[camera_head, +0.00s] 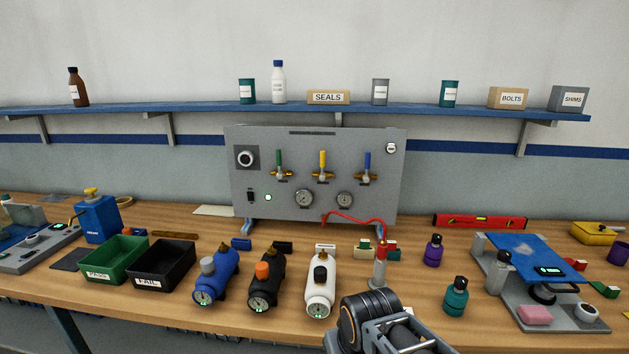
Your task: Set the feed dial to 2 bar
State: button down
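A grey upright panel (318,205) stands at the back of the bench. My arm's end (385,330) shows at the bottom edge, well in front of the panel and apart from the knob. Its fingertips cannot be made out.
The panel also has green (279,160), yellow (322,162) and blue (367,164) valve handles, and a red hose (352,217). Green (115,262) and black (162,268) bins are left.

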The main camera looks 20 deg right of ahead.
aim_at(246, 159)
jog(key=k, duration=1.1)
jog(key=u, duration=1.25)
jog(key=i, duration=0.9)
jog(key=u, duration=0.65)
jog(key=i, duration=1.15)
jog(key=z, duration=0.55)
jog(key=i, duration=0.8)
jog(key=z, duration=0.8)
